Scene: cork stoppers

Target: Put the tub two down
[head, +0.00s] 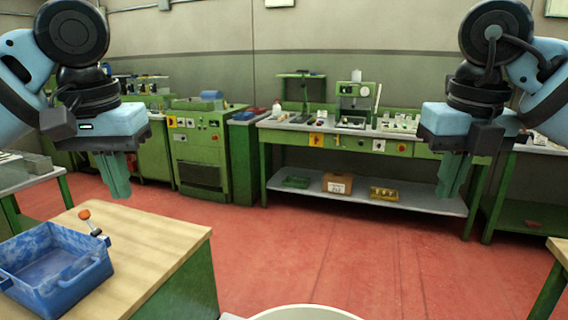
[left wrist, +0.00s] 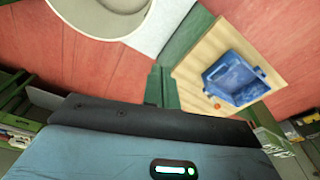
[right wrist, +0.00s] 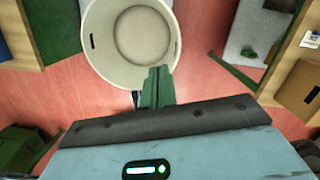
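A blue open tub (head: 55,270) sits upright on the wooden top of a table (head: 165,245) at the lower left. It also shows in the left wrist view (left wrist: 236,78). I see no number on it. My left gripper (head: 117,188) hangs in the air beyond and above the tub, apart from it, with its green fingers together and nothing between them. My right gripper (head: 448,188) hangs in the air at the right, far from the tub, its fingers also together and empty. Both grippers point down.
An orange-topped small object (head: 86,215) stands beside the tub. The wooden tabletop right of the tub is clear. Another wooden table (head: 560,252) edges in at the right. A green workbench (head: 350,143) with a lower shelf stands behind, with red floor (head: 330,245) open before it.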

